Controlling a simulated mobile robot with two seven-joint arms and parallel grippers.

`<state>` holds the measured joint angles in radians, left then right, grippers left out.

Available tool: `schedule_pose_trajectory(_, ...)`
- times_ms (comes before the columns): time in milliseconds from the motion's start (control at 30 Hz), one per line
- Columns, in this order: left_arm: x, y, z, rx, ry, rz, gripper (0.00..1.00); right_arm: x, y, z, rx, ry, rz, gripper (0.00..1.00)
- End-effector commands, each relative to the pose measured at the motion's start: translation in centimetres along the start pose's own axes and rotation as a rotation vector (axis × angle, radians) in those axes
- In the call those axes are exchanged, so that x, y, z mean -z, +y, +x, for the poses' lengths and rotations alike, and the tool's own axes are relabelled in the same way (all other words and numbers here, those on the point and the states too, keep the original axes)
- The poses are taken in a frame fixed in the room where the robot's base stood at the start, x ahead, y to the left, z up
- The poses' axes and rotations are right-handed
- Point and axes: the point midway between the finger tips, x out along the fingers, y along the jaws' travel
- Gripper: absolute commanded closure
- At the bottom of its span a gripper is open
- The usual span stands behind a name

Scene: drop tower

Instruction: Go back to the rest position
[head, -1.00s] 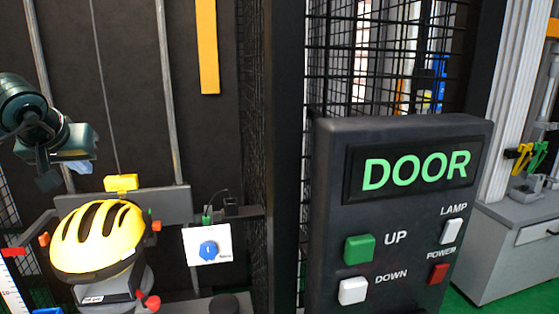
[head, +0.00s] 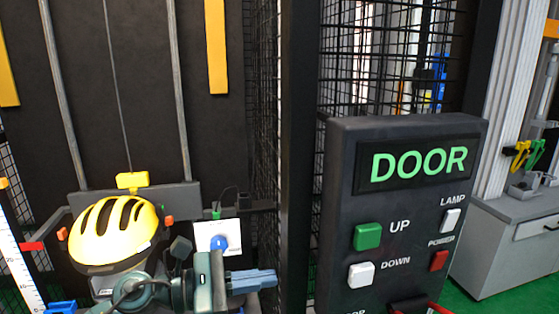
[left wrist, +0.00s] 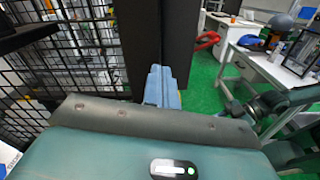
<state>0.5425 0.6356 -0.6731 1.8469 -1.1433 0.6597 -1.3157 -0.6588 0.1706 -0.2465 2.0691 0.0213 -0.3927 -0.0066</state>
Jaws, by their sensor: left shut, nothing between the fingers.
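My left gripper (head: 252,281) is low in the head view, in front of the drop tower, with its blue fingers together and pointing right. Nothing is between them. The fingers also show in the left wrist view (left wrist: 161,87), over a dark post and green floor. The yellow helmet (head: 115,230) sits on its mount to the left of the gripper, partly behind my left arm. The door panel (head: 340,150) stands to the right of the gripper, apart from it. My right gripper is not seen in the head view.
The panel has a green UP button (head: 367,236), a white DOWN button (head: 361,274), a lamp switch (head: 451,221) and a red power switch (head: 438,261). Black mesh (head: 385,60) stands behind it. A grey cabinet (head: 500,250) is at the right on green floor.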

Motion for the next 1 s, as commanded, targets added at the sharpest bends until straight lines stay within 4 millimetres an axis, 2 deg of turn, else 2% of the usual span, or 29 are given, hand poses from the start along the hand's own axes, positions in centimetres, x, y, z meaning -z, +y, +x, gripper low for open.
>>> schedule_pose_trajectory(33,0.2,-0.9,0.3,-0.057,-0.099,-0.236,1.0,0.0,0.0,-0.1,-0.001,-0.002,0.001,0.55)
schedule_pose_trajectory(133,1.0,-1.2,-0.2,-0.177,-0.286,-0.701,1.0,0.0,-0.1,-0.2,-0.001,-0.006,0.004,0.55)
schedule_pose_trajectory(267,4.7,-1.6,-2.5,-0.345,-0.533,-1.333,1.0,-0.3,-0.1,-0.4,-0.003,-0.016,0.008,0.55)
schedule_pose_trajectory(367,9.2,-3.0,-5.1,-0.491,-0.74,-1.814,1.0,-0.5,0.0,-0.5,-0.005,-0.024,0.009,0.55)
schedule_pose_trajectory(400,11.4,-4.0,-6.2,-0.554,-0.829,-2.002,1.0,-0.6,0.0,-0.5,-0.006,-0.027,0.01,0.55)
schedule_pose_trajectory(467,14.6,-6.2,-8.0,-0.656,-0.972,-2.269,1.0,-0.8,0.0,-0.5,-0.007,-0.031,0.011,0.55)
schedule_pose_trajectory(500,16.7,-8.0,-9.1,-0.725,-1.071,-2.433,1.0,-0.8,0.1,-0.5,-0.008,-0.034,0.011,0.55)
schedule_pose_trajectory(567,19.2,-10.7,-10.5,-0.818,-1.214,-2.635,1.0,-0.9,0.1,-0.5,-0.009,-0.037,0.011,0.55)
schedule_pose_trajectory(600,20.6,-12.4,-11.3,0.867,1.286,2.709,1.0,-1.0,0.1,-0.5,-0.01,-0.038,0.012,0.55)
schedule_pose_trajectory(700,22.9,-16.2,-12.8,0.823,1.231,2.423,1.0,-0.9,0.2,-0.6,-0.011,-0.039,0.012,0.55)
schedule_pose_trajectory(800,24.1,-18.7,-13.6,0.797,1.201,2.254,1.0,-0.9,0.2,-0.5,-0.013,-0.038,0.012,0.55)
schedule_pose_trajectory(900,24.6,-19.8,-13.9,0.785,1.187,2.181,1.0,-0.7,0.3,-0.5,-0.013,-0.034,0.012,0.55)
schedule_pose_trajectory(1000,24.7,-20.0,-13.9,0.783,1.185,2.168,1.0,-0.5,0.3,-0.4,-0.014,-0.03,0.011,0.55)
